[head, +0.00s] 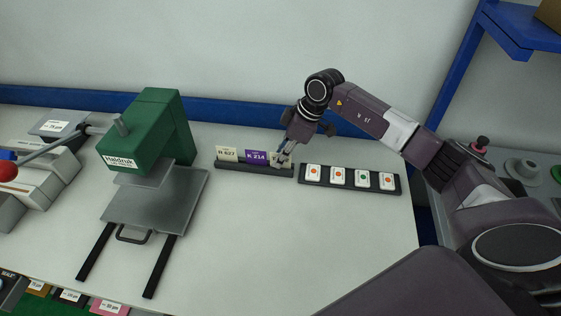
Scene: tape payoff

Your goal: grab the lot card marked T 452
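A dark card holder (256,170) stands on the white table and holds several upright cards. The left card (228,154) is cream and seems to read N 827. The middle card (257,157) is purple and seems to read N 214. A third, pale card (278,159) stands at the right end, mostly covered by my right gripper, and its marking cannot be read. My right gripper (284,155) points down at this third card, its fingertips at the card's top; whether they are closed on it cannot be told. My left gripper is not in view.
A black tray (349,187) with several white cards bearing coloured dots lies just right of the holder. A green press (152,130) with a grey plate stands left. A blue wall rail (230,107) runs behind. The table front centre is clear.

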